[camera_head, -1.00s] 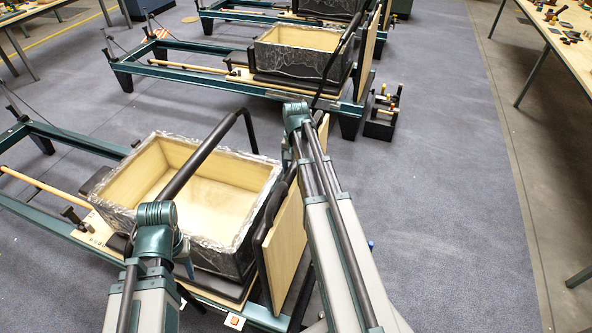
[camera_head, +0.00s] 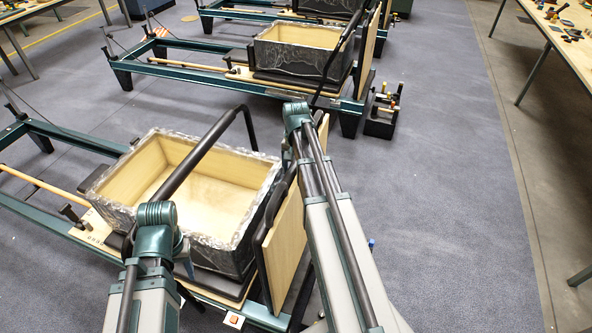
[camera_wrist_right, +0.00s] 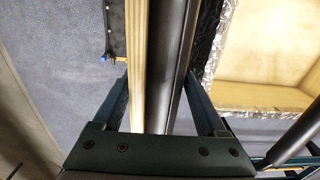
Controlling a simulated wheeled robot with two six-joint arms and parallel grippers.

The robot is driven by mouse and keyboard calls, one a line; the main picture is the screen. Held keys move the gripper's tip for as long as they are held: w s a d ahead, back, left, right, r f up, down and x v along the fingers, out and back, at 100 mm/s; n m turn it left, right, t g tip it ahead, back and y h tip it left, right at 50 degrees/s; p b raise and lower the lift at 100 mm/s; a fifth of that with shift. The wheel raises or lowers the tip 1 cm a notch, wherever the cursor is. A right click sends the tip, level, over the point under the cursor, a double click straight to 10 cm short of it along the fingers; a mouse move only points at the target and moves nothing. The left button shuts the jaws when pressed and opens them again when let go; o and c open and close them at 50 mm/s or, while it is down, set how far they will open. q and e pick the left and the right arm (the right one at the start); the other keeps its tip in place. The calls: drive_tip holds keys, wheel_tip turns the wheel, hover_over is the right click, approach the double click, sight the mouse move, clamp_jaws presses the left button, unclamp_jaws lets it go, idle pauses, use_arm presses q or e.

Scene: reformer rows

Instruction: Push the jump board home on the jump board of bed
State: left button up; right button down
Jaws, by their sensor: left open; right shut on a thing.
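The nearest reformer bed carries a jump board (camera_head: 285,237), a pale wooden panel with a black padded face, standing upright at its right end in the head view. My right arm passes just in front of it and hides part of it. In the right wrist view, my right gripper (camera_wrist_right: 162,108) has its fingers on either side of the jump board's wooden edge and dark pad (camera_wrist_right: 138,60), shut on them. My left arm's upper links show at lower left in the head view, in front of the bed. My left gripper is hidden. Whether the board is fully seated cannot be seen.
An open wooden box (camera_head: 190,185) wrapped in clear film sits on the near bed, with a black bar (camera_head: 205,150) across it. A second bed (camera_head: 180,65) stands behind, with a black caddy (camera_head: 380,123) beside it. Worktables stand at the right.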

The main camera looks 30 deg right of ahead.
drive_tip(key=shift+f+b, duration=0.6)
drive_tip(key=shift+f, duration=0.05)
unclamp_jaws()
drive_tip(key=shift+r, duration=0.15)
wheel_tip(320, 180, up, 14)
drive_tip(key=p, duration=1.4)
drive_tip(key=shift+f, duration=0.2)
drive_tip(key=s+a+f+n+b, duration=0.1)
drive_tip(key=s+a+n, duration=0.3)
drive_tip(key=a, duration=0.6)
drive_tip(key=s+a+f+n+b, duration=0.2)
drive_tip(key=s+a+n, duration=0.3)
drive_tip(key=a, duration=0.5)
drive_tip(key=s+a+f+n+h+b, duration=0.1)
drive_tip(key=s+a+f+n+b, duration=0.1)
drive_tip(key=s+a+n, duration=0.2)
drive_tip(key=s+a, duration=0.3)
drive_tip(key=a, duration=0.3)
drive_tip(key=shift+s+a+n, duration=0.25)
drive_tip(key=shift+n, duration=0.15)
